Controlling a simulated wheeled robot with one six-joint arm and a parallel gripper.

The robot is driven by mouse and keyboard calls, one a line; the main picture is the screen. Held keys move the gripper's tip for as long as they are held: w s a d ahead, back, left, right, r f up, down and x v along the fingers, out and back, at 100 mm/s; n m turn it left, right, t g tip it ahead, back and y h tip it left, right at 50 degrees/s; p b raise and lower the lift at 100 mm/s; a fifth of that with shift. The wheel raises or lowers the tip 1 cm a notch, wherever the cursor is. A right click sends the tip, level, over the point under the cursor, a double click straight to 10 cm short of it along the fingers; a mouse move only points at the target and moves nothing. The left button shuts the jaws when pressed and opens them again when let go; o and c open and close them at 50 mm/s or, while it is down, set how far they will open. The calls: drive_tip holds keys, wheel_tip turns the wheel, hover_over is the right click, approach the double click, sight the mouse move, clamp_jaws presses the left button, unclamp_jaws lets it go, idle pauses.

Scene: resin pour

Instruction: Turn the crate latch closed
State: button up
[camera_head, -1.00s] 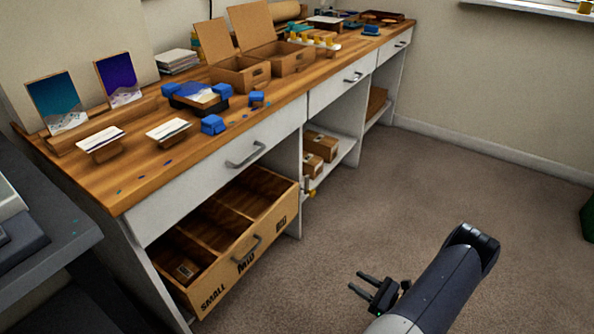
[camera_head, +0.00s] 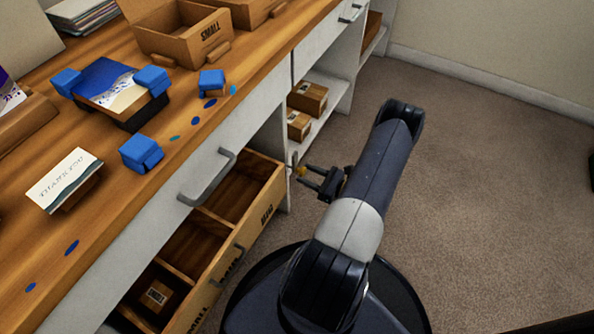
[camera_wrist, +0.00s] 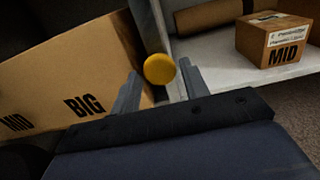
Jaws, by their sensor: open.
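The crate (camera_head: 255,228) under the bench is pulled out, and its compartments show from above. In the wrist view the round yellow knob (camera_wrist: 159,69) sits between my fingertips, near the crate's BIG end (camera_wrist: 60,82). My gripper (camera_head: 304,177) is open and level with the knob, with a finger on either side. I cannot tell whether either finger touches it. The gripper hides part of the latch.
A shelf (camera_wrist: 225,48) right of the post holds a small MID box (camera_wrist: 275,40). Carpeted floor (camera_head: 480,200) lies clear to the right.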

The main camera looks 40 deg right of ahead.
sight(295, 163)
drive_tip(key=shift+b+x, duration=0.3)
drive_tip(key=shift+x, duration=1.95)
clamp_jaws()
